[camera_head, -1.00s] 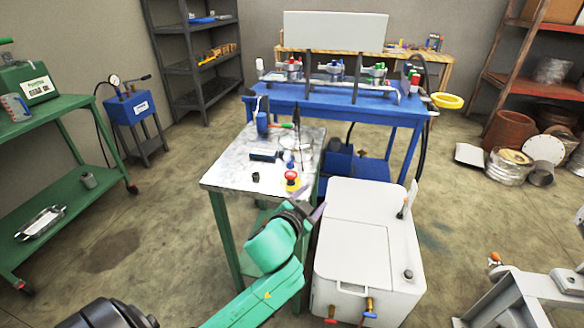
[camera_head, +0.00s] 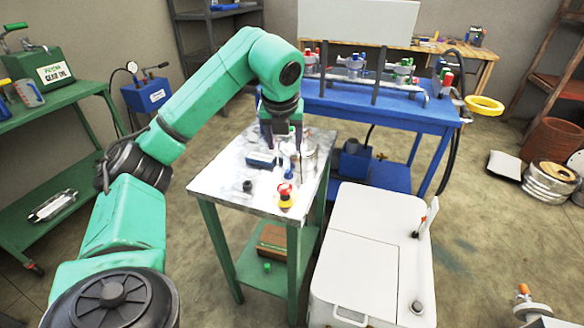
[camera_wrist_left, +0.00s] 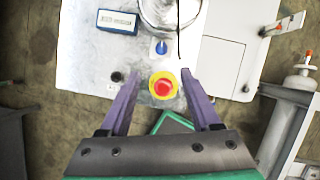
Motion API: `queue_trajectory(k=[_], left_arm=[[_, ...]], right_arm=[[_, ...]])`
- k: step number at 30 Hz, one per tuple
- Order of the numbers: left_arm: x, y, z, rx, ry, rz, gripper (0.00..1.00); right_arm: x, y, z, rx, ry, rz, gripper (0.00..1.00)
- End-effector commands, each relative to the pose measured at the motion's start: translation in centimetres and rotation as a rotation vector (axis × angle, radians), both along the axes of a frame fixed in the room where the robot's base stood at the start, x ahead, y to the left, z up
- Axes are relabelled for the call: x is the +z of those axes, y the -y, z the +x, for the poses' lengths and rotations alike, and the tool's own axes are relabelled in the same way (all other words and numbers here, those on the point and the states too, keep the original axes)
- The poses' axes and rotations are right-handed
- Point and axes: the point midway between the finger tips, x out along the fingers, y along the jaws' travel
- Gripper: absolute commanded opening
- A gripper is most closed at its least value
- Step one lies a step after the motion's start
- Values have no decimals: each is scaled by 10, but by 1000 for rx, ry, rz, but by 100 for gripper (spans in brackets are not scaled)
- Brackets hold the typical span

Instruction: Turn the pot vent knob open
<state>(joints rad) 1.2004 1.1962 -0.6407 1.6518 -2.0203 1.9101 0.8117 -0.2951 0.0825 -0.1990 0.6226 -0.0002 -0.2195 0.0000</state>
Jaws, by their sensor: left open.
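My left arm reaches from the left over the small metal-topped table (camera_head: 222,183). My left gripper (camera_head: 282,138) points down above the table's far part, its purple fingers apart and empty. In the left wrist view the gripper (camera_wrist_left: 160,74) has its fingers on either side of a red button on a yellow base (camera_wrist_left: 163,86), which looks lower than the fingers. A small blue knob (camera_wrist_left: 161,47) lies just beyond the fingertips. A shiny round metal pot (camera_wrist_left: 170,12) is beyond it, cut off by the top edge. I cannot tell which part is the vent knob. My right gripper is not in view.
A blue-and-white box (camera_wrist_left: 117,21) and a small black knob (camera_wrist_left: 117,77) are on the table. A white chest (camera_head: 370,250) stands close to its right. A blue bench (camera_head: 410,113) with valves stands behind. A green shelf cart (camera_head: 50,120) is left.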

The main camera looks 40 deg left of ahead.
Motion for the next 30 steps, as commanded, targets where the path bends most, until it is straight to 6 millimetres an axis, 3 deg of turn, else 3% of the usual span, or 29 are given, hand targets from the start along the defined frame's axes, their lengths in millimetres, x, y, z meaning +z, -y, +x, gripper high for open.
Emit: queue_trajectory(k=[12, 18, 25, 26, 30], left_arm=[[-100, -21, 33, -8, -4, -3, 64], [-122, -26, 41, -8, -1, -3, 64], [-124, -26, 42, -10, 1, -3, 64], [-124, -26, 42, -10, 1, -3, 60], [-123, -26, 42, -10, 1, -3, 6]], right_arm=[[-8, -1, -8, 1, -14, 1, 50], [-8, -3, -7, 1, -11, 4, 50], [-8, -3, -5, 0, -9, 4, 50], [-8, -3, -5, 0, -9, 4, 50], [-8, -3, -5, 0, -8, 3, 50]])
